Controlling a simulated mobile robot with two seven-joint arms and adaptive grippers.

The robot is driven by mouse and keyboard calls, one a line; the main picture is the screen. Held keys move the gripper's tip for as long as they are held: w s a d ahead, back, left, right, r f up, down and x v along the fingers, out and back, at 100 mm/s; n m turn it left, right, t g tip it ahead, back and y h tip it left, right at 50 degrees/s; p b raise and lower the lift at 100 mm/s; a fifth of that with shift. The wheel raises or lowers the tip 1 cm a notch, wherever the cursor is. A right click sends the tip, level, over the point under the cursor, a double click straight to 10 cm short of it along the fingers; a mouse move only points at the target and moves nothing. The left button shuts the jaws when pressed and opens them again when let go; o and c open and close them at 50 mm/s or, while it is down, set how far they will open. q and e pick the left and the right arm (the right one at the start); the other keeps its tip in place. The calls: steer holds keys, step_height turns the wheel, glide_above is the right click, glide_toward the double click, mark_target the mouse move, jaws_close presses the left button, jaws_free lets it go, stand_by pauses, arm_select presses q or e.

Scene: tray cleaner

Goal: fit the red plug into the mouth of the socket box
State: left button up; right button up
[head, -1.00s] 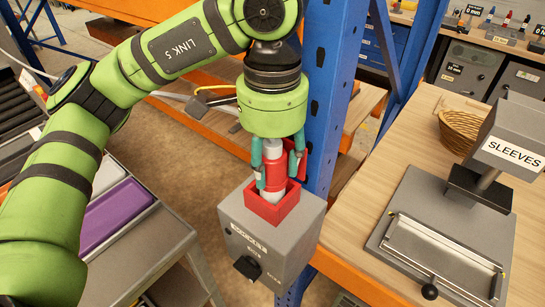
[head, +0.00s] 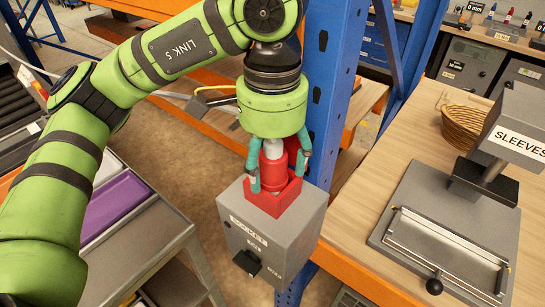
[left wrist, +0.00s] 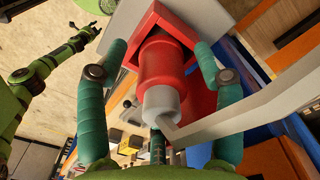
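The red plug (head: 272,172), with a pale cable end on top, stands upright with its lower part inside the red square mouth (head: 287,199) of the grey socket box (head: 285,240). How deep it sits is hidden. My left gripper (head: 279,182) is open around the plug from above, a finger on each side. In the left wrist view the plug (left wrist: 163,68) lies between the teal fingers with gaps on both sides. A green arm, seemingly my right one, shows at the left of that view; its gripper (left wrist: 88,38) is too small to read.
A blue upright (head: 330,90) stands right behind the box. To the right, a wooden bench (head: 365,195) carries a sleeve press (head: 450,240) and a wicker basket (head: 462,125). A grey cart with a purple tray (head: 112,210) is at the left.

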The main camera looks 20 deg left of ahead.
arm_select(q)
steer(key=shift+r, duration=0.1)
step_height(320, 180, up, 10)
steer(key=shift+r, duration=0.2)
steer(key=shift+d+r, duration=0.1)
steer(key=shift+r, duration=0.65)
steer(key=shift+s, duration=0.1)
